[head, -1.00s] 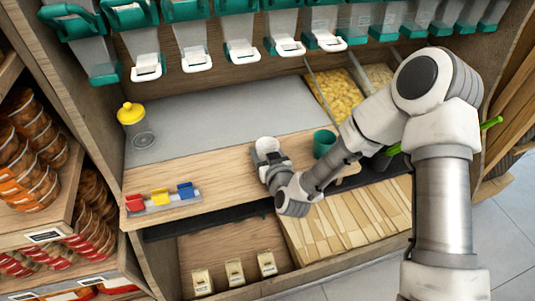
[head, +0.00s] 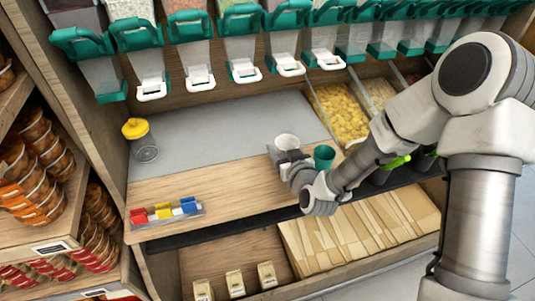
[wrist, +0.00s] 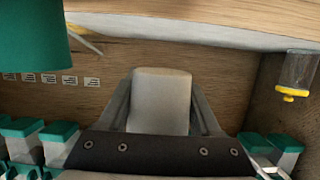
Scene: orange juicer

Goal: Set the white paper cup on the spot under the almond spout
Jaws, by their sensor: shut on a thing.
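The white paper cup (head: 287,142) is upright in my gripper (head: 288,158), over the back part of the wooden counter, just left of a green cup (head: 324,157). In the wrist view the white cup (wrist: 160,100) sits between the two fingers of my gripper (wrist: 160,115), which are shut on its sides. A row of dispensers with green tops and white spouts (head: 243,70) hangs above the grey counter strip (head: 225,125). Their labels are too small to read, so I cannot tell which spout is the almond one. The cup is in front of the strip and lower than the spouts.
A yellow-lidded jar (head: 140,140) stands at the left of the grey strip. Red, yellow and blue clips (head: 164,211) lie at the counter's front left. An open bin of yellow pieces (head: 340,112) is at the right. The grey strip between jar and bin is clear.

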